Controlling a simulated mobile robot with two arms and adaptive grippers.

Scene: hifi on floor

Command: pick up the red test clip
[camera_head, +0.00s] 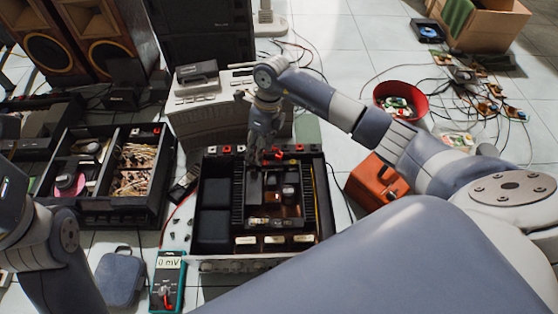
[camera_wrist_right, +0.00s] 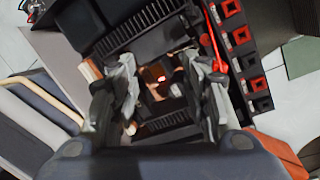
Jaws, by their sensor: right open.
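My right gripper (camera_head: 263,148) is over the back edge of the open black amplifier (camera_head: 323,205), pointing down. In the right wrist view its two fingers (camera_wrist_right: 160,75) are spread apart, with nothing visibly gripped between them. A thin red piece (camera_wrist_right: 213,38), perhaps the red test clip or its lead, runs beside the right finger near the amplifier's row of red and black terminals (camera_wrist_right: 242,60). Its lower end is partly hidden by the finger, so I cannot tell whether they touch. A small red glow (camera_wrist_right: 162,78) shows between the fingers. My left gripper is out of view.
A teal multimeter (camera_head: 167,282) and a grey pouch (camera_head: 120,278) lie at the front left. An open black case (camera_head: 160,190) with parts is left of the amplifier. An orange toolbox (camera_head: 376,182) and a red bucket (camera_head: 412,92) are to the right. Cables cross the floor.

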